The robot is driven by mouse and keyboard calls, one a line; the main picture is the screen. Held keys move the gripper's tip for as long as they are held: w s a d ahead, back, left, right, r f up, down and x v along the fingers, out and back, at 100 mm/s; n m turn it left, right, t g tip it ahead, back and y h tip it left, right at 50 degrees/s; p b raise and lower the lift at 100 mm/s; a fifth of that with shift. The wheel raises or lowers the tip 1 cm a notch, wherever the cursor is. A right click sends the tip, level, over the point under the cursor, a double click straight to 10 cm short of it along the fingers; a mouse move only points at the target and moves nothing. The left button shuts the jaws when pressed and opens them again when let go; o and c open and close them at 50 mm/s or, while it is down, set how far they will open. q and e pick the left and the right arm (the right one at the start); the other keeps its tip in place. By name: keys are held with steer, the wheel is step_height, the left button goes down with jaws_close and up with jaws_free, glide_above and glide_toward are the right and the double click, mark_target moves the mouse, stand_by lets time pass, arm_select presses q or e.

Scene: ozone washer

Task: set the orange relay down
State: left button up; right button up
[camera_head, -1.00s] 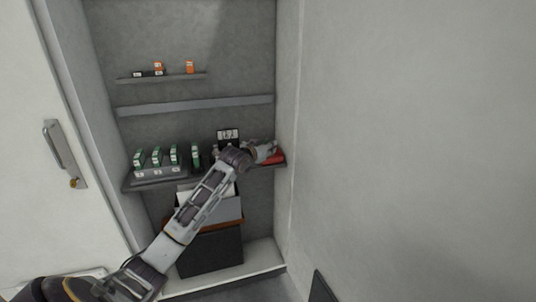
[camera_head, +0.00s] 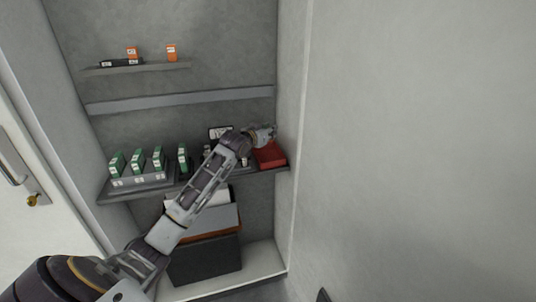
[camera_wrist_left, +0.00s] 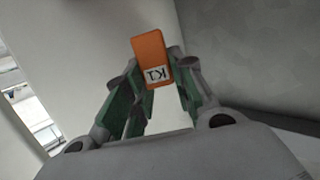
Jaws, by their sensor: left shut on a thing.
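The orange relay (camera_wrist_left: 149,52) with a white label reading K1 shows in the left wrist view, between the two green-padded fingers of my left gripper (camera_wrist_left: 155,82). The gripper is shut on it. In the head view my left gripper (camera_head: 268,133) is at the right end of the middle shelf (camera_head: 200,183), above and behind the red box in the picture. The held relay cannot be made out there. My right gripper is not in view.
A red box (camera_head: 270,155) sits at the shelf's right end beside the niche wall. Several green relays (camera_head: 137,160) stand on a grey holder (camera_head: 140,181) at left. Two other orange items (camera_head: 171,52) (camera_head: 132,53) are on the small upper shelf (camera_head: 150,66). A dark box (camera_head: 207,260) stands below.

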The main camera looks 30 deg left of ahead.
arm_select(q)
steer(key=shift+w+a+r, duration=0.1)
steer(key=shift+w, duration=0.1)
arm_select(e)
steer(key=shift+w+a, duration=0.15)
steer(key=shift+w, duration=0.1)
arm_select(q)
steer(key=shift+f, duration=2.5)
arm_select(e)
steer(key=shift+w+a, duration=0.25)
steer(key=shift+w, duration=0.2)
